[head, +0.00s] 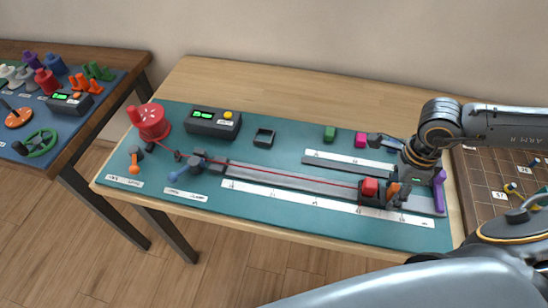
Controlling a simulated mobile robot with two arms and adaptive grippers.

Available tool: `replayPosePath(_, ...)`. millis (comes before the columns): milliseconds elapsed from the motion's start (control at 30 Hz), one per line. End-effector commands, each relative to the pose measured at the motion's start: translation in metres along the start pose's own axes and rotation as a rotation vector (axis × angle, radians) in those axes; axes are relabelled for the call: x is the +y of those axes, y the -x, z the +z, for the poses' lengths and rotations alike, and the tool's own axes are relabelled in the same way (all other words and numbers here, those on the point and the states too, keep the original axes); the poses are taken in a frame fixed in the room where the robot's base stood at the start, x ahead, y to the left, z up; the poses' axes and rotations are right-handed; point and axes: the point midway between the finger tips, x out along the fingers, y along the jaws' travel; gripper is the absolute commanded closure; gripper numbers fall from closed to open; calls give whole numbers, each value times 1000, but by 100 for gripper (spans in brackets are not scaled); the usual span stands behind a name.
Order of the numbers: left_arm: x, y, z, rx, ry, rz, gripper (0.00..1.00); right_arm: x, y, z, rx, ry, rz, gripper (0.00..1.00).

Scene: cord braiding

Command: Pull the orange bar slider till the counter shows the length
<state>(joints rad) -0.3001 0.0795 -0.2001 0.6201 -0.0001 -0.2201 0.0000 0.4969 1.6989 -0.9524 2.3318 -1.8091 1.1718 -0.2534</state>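The slider (371,198) is a dark block with a red top, near the right end of a long grey rail (300,182). Its orange bar (393,188) stands on its right side. My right gripper (401,192) reaches down from the right, its dark fingers at the orange bar; whether they are closed on it is not clear. A red cord (290,175) runs from a red spool (150,122) past a dark guide (197,160) to the slider. The counter (213,121) has a lit green display, too small to read. My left gripper is not in view.
A white scale strip (300,202) lies along the rail's front. A purple bar (439,190) stands at the rail's right end. Green (330,133) and pink (361,140) blocks and a small dark tray (264,138) lie behind. Another bench (95,55) stands left.

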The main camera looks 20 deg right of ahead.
Motion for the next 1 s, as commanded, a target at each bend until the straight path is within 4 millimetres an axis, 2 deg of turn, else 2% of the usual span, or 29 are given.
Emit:
replayPosePath(267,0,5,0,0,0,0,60,0,8,1,-3,1,-2,55)
replayPosePath(800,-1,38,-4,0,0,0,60,0,62,1,-3,1,-2,55)
replayPosePath(1000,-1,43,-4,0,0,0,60,0,72,1,-2,0,-1,55)
